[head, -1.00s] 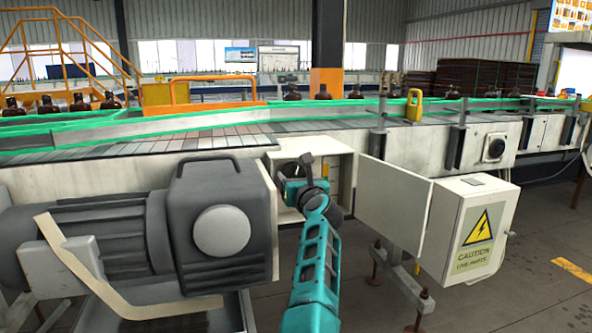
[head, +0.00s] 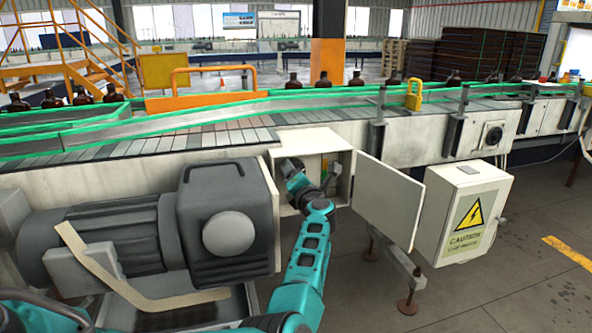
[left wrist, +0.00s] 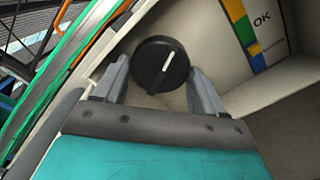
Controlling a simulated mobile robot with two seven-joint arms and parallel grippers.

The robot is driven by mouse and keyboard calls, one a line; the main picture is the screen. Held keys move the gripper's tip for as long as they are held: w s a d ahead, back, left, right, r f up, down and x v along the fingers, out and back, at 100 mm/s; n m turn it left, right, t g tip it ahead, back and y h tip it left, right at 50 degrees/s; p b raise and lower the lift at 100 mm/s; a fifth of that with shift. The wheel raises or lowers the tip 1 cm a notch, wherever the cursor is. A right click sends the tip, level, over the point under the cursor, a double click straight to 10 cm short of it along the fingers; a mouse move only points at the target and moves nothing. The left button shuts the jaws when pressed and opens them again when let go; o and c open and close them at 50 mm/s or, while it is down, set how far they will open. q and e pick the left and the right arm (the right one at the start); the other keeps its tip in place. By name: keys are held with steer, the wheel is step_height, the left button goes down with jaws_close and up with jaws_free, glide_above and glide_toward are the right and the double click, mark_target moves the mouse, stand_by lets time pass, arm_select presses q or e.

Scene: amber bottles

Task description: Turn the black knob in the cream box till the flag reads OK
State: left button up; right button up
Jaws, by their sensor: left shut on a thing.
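The cream box (head: 312,139) is set in the conveyor's side, with its door (head: 388,199) open to the right. My left gripper (left wrist: 158,72) reaches into it from below, also seen in the head view (head: 290,168). Its two fingers stand on either side of the round black knob (left wrist: 150,56) and are shut on it. The knob's white pointer line tilts slightly right of upright. A panel with a blue, green and orange strip (left wrist: 240,24) shows the letters OK beside the strip. The knob is hidden in the head view. My right gripper is out of view.
A big grey motor (head: 225,225) stands close left of the box. A cream electrical cabinet (head: 465,215) with a yellow caution sign is to the right, beyond the open door. The conveyor (head: 240,137) with green rails and brown bottles runs above.

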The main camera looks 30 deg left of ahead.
arm_select(q)
steer(key=shift+r+m, duration=0.2)
steer(key=shift+m, duration=0.2)
steer(key=shift+p, duration=0.3)
steer(key=o, duration=0.8)
steer(key=shift+f, duration=0.1)
steer(key=shift+c, duration=0.2)
steer(key=shift+f, duration=0.1)
